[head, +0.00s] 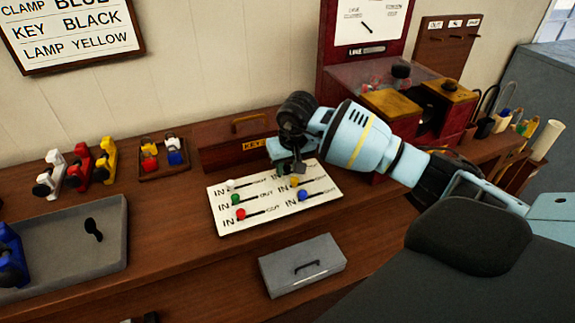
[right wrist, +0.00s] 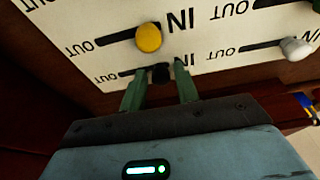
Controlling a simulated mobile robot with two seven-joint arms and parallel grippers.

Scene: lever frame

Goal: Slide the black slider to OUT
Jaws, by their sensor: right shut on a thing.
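The white slider panel (head: 280,217) lies on the wooden bench, with slots marked IN and OUT. In the right wrist view, the black slider (right wrist: 160,73) sits between the green fingertips of my right gripper (right wrist: 160,82), which is shut on it. The slider is at the end of its slot away from the OUT label, with the slot running left from it. In the head view my right gripper (head: 289,167) is over the panel's back right slot and hides the black slider. My left gripper is not in view.
A wooden box (head: 225,145) stands close behind the panel. A grey lidded box (head: 302,270) lies in front.

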